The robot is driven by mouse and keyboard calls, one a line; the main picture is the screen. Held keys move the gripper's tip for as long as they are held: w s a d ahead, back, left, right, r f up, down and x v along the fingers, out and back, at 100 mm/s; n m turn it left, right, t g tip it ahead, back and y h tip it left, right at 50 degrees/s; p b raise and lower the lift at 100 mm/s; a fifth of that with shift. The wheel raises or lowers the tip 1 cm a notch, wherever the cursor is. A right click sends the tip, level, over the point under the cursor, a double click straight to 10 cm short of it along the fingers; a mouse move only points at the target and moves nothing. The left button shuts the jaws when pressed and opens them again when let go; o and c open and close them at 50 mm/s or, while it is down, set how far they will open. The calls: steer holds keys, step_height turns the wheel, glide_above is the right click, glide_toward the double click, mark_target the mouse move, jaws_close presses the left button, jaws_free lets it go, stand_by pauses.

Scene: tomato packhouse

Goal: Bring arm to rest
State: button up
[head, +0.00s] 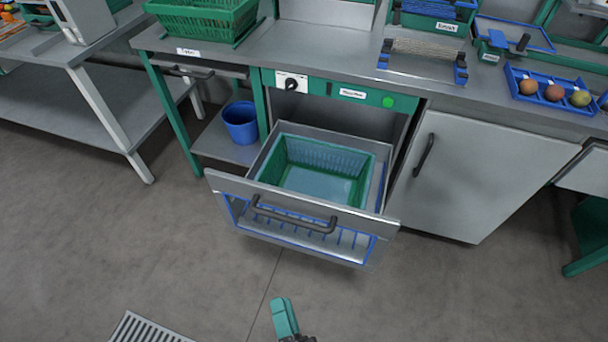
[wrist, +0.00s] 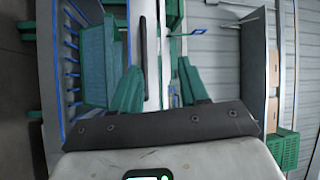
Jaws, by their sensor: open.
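My gripper (wrist: 160,84) shows in the wrist view with its two green fingers spread apart and nothing between them. In the head view only a teal part of my gripper (head: 285,318) shows at the bottom edge, in front of the open drawer and apart from it. The rest of my arm is out of that view. The drawer (head: 290,217) is pulled out from under the counter, with a dark bar handle (head: 293,219) on its front.
A green crate (head: 368,180) sits in the drawer and looks empty. A blue bucket (head: 241,122) stands on the shelf left of it. The cupboard door (head: 470,190) on the right is shut. A blue tray (head: 512,80) holds round fruit. The floor in front is clear, with a drain grate (head: 147,330).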

steer(key=w+d+r+n+g+y+p, duration=0.1)
steer(key=w+r+n+g+y, duration=0.15)
steer(key=w+n+g, duration=0.4)
steer(key=s+d+f+n+g+h+p, duration=0.1)
steer(key=s+d+n+g, duration=0.15)
steer(key=d, duration=0.25)
steer(key=s+d+f+n+g+h, duration=0.1)
steer(key=d+n, duration=0.2)
steer(key=d, duration=0.2)
steer(key=s+d+r+g+h, duration=0.1)
steer(key=s+d+g+h, duration=0.2)
steer(key=s+d, duration=0.4)
steer(key=s+d+r+m+g+h+p, duration=0.1)
steer(key=s+d, duration=0.5)
steer(key=d, duration=0.7)
steer(key=r+g+h, duration=0.1)
steer(key=g+h, duration=0.1)
steer(key=g, duration=0.1)
steer(key=shift+s+d+g+h, duration=0.3)
steer(key=shift+s+h, duration=0.05)
